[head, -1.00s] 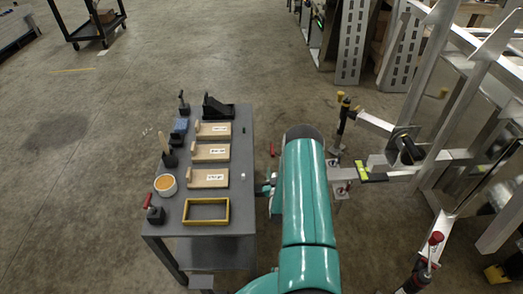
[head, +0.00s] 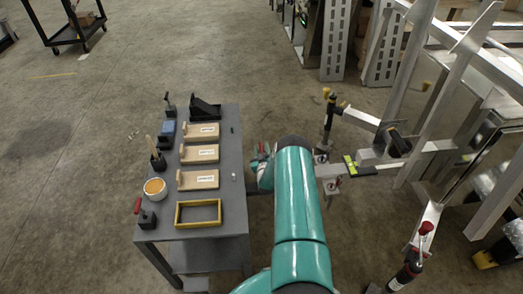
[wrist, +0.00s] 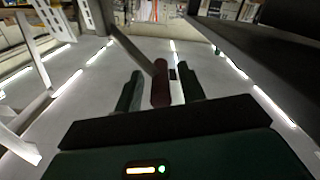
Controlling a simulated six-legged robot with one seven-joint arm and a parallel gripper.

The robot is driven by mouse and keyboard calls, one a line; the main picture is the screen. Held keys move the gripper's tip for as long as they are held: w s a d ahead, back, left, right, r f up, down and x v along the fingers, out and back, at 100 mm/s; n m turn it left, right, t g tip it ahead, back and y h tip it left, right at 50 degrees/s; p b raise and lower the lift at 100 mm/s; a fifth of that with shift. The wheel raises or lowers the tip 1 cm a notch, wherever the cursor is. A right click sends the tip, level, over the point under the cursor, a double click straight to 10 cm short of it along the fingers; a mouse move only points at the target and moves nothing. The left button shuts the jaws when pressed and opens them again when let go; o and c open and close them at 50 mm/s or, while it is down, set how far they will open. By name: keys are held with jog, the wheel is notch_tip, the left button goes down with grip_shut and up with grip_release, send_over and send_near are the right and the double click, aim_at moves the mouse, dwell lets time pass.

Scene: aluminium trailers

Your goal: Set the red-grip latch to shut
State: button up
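In the wrist view a red grip (wrist: 160,88) stands upright between the two dark fingers of my gripper (wrist: 161,73). Gaps show on both sides of it, so the fingers are open and apart from it.
An aluminium trailer frame (head: 405,150) fills the right. A red-topped jack (head: 412,262) stands at front right.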

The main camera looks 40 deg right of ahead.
jog(key=shift+w+d, duration=0.1)
jog(key=shift+w, duration=0.15)
grip_shut()
